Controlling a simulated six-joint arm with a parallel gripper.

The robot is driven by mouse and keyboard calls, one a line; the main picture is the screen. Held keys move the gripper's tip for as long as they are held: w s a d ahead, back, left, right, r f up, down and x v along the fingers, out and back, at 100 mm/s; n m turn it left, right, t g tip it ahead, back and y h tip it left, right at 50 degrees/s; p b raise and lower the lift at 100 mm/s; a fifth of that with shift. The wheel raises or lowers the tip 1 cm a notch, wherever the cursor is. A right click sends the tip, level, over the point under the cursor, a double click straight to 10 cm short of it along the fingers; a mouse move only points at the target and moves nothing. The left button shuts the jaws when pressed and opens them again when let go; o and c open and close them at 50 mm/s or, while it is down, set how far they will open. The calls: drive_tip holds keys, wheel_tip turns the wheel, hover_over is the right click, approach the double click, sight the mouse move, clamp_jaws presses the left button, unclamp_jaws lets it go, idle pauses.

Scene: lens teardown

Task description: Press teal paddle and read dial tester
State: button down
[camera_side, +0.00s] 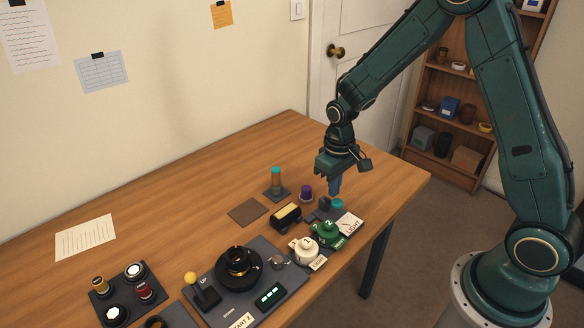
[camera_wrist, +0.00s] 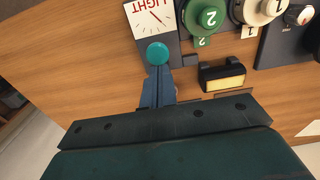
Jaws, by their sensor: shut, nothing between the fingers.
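The teal paddle (camera_wrist: 157,53) is a round teal pad on a dark base; in the side view it (camera_side: 338,203) sits at the right part of the row of devices. The dial tester has a white face marked LIGHT (camera_wrist: 150,18), next to the paddle, with a thin needle and scale marks; it also shows in the side view (camera_side: 350,223). The exact reading is too small to tell. My gripper (camera_wrist: 157,72) is shut and empty, pointing down, its tips close to the paddle. In the side view my gripper (camera_side: 335,194) is just above or at the paddle; contact cannot be told.
A green knob marked 2 (camera_side: 325,232) and a cream knob marked 1 (camera_side: 306,250) stand beside the tester. The table's back is clear.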

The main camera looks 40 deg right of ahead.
drive_tip(key=shift+r, duration=2.15)
drive_tip(key=shift+s+r, duration=0.15)
drive_tip(key=shift+r, duration=0.35)
wheel_tip(320, 180, up, 7)
drive_tip(key=t, duration=0.1)
hover_over(334, 200)
drive_tip(key=s, duration=0.3)
drive_tip(key=s+a+r+t, duration=0.2)
drive_tip(key=s+r, duration=0.4)
drive_tip(key=r, duration=0.1)
drive_tip(key=s+r+t, duration=0.2)
drive_tip(key=s+r, duration=0.2)
drive_tip(key=s, duration=0.8)
drive_tip(key=shift+s+a+r+t, duration=0.2)
drive_tip(key=shift+s+a+t, duration=0.05)
drive_tip(key=shift+s+t, duration=0.05)
